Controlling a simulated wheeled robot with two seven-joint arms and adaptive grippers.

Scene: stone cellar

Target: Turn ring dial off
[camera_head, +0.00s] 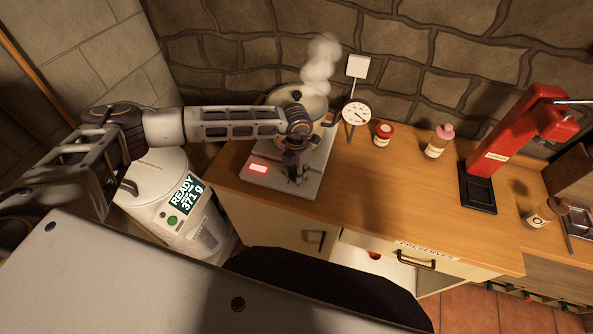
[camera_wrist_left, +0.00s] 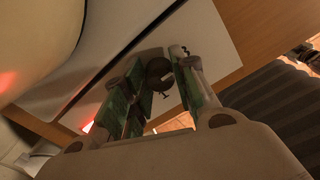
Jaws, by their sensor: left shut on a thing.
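The ring dial (camera_wrist_left: 160,73) is a dark, round, ring-like part on the pale top of the hot plate, seen between the finger pads in the left wrist view. My left gripper (camera_head: 296,172) points down over the front of the hot plate (camera_head: 309,187), shut on the dial, and hides it in the head view. The green-padded fingers of this gripper also show in the left wrist view (camera_wrist_left: 161,88). A red display (camera_head: 258,168) glows on the plate's left front. A steaming pot (camera_head: 318,104) stands on the plate behind the gripper. My right gripper is out of view.
A red press (camera_head: 510,140) is farther right. The counter front is clear.

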